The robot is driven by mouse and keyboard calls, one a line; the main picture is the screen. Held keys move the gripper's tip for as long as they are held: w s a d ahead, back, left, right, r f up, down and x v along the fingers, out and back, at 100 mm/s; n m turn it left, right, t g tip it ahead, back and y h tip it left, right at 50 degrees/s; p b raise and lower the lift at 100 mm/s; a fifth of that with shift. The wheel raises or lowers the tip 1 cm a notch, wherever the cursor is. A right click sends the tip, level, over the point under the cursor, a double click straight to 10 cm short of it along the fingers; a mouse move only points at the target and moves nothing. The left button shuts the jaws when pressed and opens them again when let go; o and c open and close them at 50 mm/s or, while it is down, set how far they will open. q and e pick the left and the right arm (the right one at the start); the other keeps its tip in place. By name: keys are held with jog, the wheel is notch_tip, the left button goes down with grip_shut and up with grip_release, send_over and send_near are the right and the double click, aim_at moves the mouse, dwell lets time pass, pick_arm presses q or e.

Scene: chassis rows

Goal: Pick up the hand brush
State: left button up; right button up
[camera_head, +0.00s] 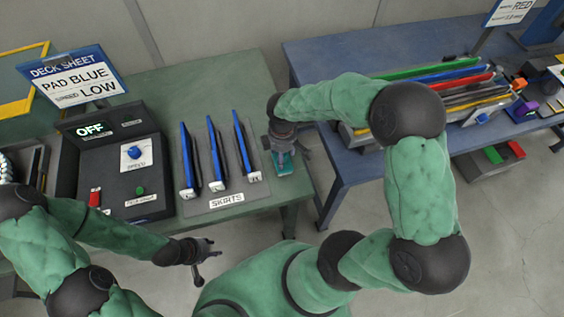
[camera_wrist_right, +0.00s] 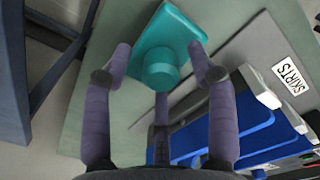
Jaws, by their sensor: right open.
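The hand brush is a teal block with a round knob on top; in the right wrist view the hand brush (camera_wrist_right: 172,28) lies between and just beyond my fingers. In the head view the hand brush (camera_head: 285,168) is at the right edge of the green table, partly hidden by my right gripper (camera_head: 282,150). My right gripper (camera_wrist_right: 160,58) is open above it, with fingers on either side of the knob; I cannot tell whether they touch it. My left gripper (camera_head: 203,258) is empty in front of the table, its fingers apart.
A grey board (camera_head: 222,203) labelled SKIRTS holds three blue-edged strips left of the brush. A black control box (camera_head: 128,180) reading OFF stands further left. A blue table (camera_head: 347,170) with coloured strips is at right, across a gap.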

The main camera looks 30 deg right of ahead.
jog(key=shift+f, duration=0.15)
grip_shut()
jog(key=shift+r, duration=0.55)
notch_tip(320, 180, up, 2)
jog(key=shift+r+p, duration=0.1)
jog(key=shift+p, duration=0.65)
jog(key=s+a+r+p, duration=0.3)
jog(key=s+a+r, duration=0.3)
jog(key=a+r, duration=0.3)
jog(key=a, duration=0.3)
jog(key=shift+s+a+r+p, duration=0.2)
jog(key=shift+s+r+p, duration=0.1)
jog(key=shift+r+p, duration=0.1)
